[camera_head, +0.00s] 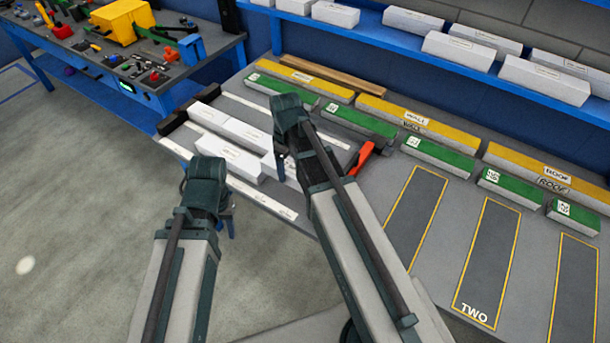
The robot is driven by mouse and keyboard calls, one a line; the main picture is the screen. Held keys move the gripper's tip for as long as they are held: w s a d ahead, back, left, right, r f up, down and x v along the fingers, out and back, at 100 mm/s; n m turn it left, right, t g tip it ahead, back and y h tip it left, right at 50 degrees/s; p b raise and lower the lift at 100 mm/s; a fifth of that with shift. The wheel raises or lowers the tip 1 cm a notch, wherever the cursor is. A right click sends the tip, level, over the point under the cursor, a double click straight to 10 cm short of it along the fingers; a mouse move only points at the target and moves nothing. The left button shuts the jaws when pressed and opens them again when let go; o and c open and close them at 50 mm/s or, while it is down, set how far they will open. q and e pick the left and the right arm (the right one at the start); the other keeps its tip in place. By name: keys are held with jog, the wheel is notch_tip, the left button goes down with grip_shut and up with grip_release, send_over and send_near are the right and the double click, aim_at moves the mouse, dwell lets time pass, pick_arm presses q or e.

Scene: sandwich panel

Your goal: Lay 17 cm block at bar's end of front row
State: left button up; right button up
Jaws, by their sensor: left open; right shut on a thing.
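White blocks lie in rows on the grey panel bed between pale rails (270,204). The back row has a block (208,114) and another (246,133); the front row has a long block (232,157). A dark bar (172,124) runs along the bed's left end. My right gripper (283,160) points down over the bed and is shut on a white block (270,166), low at the right of the long block; the arm hides part of it, and I cannot tell whether they touch. My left gripper (226,222) is open and empty, in front of the bed.
A red-orange clamp handle (361,158) stands right of the bed. Green blocks (440,156) and yellow blocks (405,116) line the back. More white blocks sit on the blue shelf (390,33). Outlined dark strips (415,215) at right are clear. A tool table (150,78) is at upper left.

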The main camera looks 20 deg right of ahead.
aim_at(290, 166)
jog(key=shift+s+d+f+b, duration=0.1)
jog(key=shift+f+b, duration=0.3)
jog(key=shift+f, duration=0.15)
notch_tip(290, 166, down, 8)
jog(key=b, duration=0.7)
jog(key=shift+r, duration=0.15)
jog(key=shift+f+b, duration=0.6)
jog(key=shift+b, duration=0.25)
jog(key=o, duration=1.2)
jog(key=shift+r, duration=0.2)
notch_tip(290, 166, up, 14)
jog(key=p, duration=1.4)
jog(key=shift+f, duration=0.2)
